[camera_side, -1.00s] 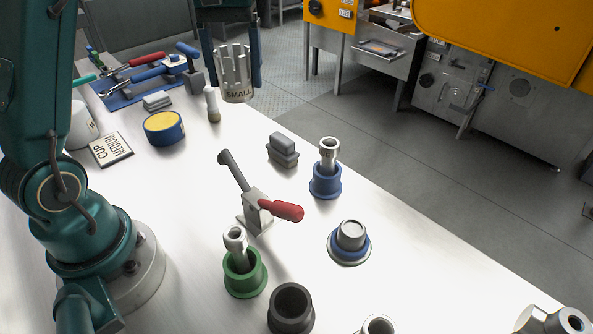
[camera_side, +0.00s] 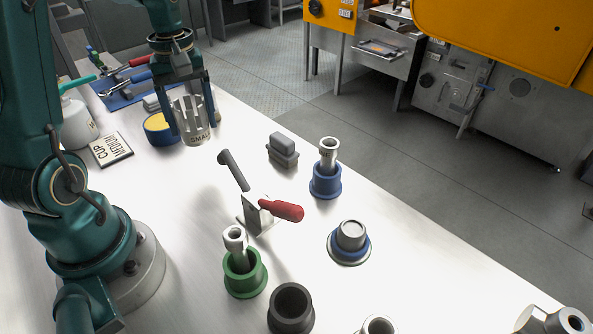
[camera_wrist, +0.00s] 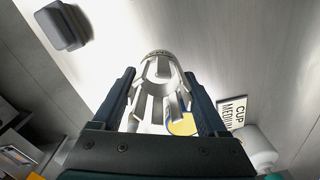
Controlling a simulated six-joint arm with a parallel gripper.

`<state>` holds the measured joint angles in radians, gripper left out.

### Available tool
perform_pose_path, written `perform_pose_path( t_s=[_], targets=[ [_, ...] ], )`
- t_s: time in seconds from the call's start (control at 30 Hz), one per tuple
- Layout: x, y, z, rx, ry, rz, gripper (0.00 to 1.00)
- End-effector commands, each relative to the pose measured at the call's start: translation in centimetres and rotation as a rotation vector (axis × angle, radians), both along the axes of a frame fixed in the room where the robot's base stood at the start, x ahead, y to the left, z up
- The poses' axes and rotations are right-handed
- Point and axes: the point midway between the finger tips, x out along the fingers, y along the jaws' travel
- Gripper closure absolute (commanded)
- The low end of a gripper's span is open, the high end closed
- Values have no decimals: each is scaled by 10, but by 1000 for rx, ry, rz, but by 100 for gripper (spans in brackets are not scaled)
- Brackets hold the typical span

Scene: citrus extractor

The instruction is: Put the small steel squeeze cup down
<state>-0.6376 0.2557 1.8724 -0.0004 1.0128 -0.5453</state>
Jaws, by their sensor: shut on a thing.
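The small steel squeeze cup (camera_side: 193,119) is a slotted metal cup with fingers pointing up and lettering on its lower band, partly legible. My gripper (camera_side: 190,104) is shut on it, one finger on each side. The cup is upright and appears to be held above the white bench; the exact gap cannot be told. In the wrist view the cup (camera_wrist: 160,85) sits between the two dark fingers (camera_wrist: 161,98), its slotted end nearest the camera.
A toggle clamp with red handle (camera_side: 281,210), a grey block (camera_side: 282,150) and a blue holder (camera_side: 325,181) stand to the right. Bench between is clear.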

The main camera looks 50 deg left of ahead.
Motion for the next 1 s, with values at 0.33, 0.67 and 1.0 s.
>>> perform_pose_path(
  t_s=[0.33,0.67,1.0],
  targets=[
    [-1,-1,-42,-3,5,-1,100],
    [0,0,-73,-1,1,-1,100],
    [0,0,-76,-1,1,-1,20]
  ],
)
